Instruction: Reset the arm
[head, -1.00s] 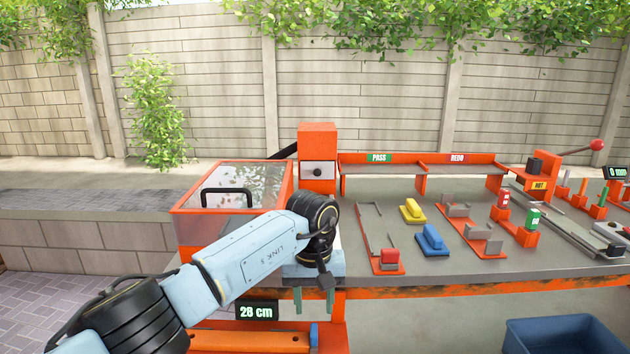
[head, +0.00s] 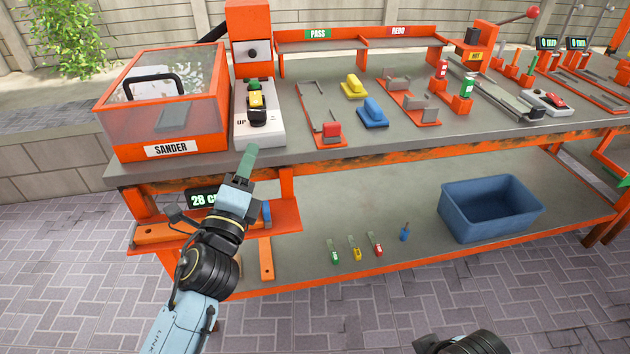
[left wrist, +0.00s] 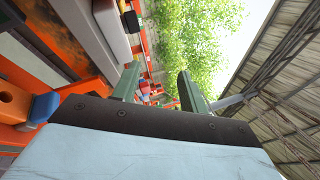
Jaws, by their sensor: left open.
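My left gripper (head: 246,162) is in front of the bench's front edge, below the white switch box (head: 258,130), with its green fingers pointing up toward the bench. In the left wrist view the two green fingers stand apart with nothing between them (left wrist: 158,80). The gripper is open and empty. A dark part of my right arm shows at the bottom edge of the head view; the right gripper itself is not visible.
The orange bench carries a sander box (head: 165,132), a yellow block (head: 354,86), a blue block (head: 372,112) and orange fixtures. Paved floor lies open in front.

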